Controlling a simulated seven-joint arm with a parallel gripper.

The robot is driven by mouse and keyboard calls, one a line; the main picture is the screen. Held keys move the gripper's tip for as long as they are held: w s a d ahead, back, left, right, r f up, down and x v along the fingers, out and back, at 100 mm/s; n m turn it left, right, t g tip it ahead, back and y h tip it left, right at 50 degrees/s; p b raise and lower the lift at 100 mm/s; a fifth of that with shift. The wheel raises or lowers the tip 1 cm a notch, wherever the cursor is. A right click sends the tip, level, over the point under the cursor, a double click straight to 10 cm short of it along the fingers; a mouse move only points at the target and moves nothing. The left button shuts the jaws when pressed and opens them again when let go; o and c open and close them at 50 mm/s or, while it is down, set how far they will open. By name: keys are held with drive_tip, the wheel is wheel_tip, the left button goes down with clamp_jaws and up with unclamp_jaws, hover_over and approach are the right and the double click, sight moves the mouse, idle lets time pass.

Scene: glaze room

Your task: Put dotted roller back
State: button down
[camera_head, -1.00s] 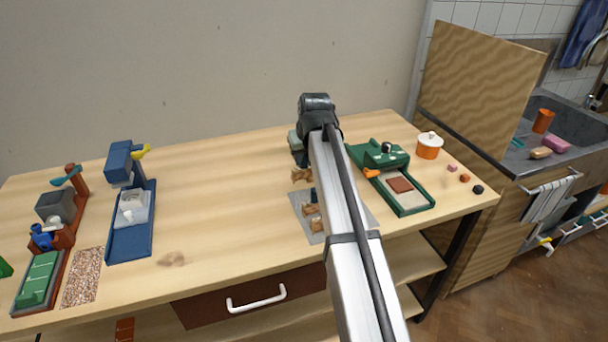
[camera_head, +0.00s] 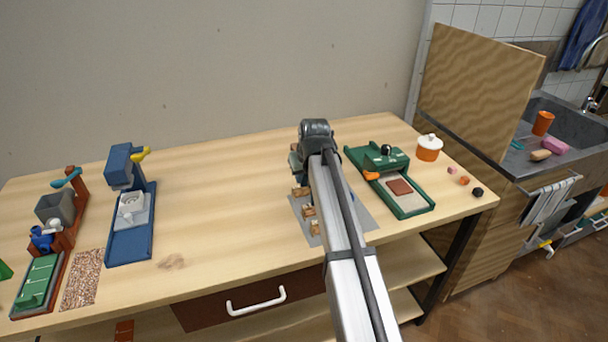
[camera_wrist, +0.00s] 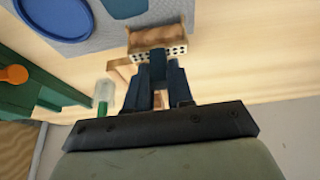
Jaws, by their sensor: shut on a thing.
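In the wrist view my gripper (camera_wrist: 158,66) is shut, and its dark blue fingers meet at a brown wooden piece with a pale, dotted edge (camera_wrist: 158,45). I take this to be the dotted roller, held crosswise at the fingertips. A light wooden piece (camera_wrist: 120,72) shows just beside the fingers, partly hidden. A grey mat (camera_wrist: 110,35) lies under the roller's far side. In the head view small brown wooden pieces (camera_head: 309,211) stand along the left edge of the grey mat (camera_head: 361,219); my arm hides the fingertips and much of the mat.
A blue disc (camera_wrist: 62,14) lies on the mat. A blue stand (camera_head: 132,235) is farther left. The table between the blue stand and the mat is clear.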

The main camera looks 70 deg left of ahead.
drive_tip(key=shift+d+f, duration=0.1)
drive_tip(key=shift+f, duration=0.2)
drive_tip(key=shift+d+f, duration=0.1)
drive_tip(key=shift+f, duration=0.15)
drive_tip(key=c, duration=1)
unclamp_jaws()
drive_tip(key=shift+f, duration=0.1)
drive_tip(key=shift+s+r, duration=0.1)
drive_tip(key=shift+r, duration=0.4)
drive_tip(key=v, duration=1.2)
drive_tip(key=shift+r, duration=0.3)
drive_tip(key=shift+w, duration=0.2)
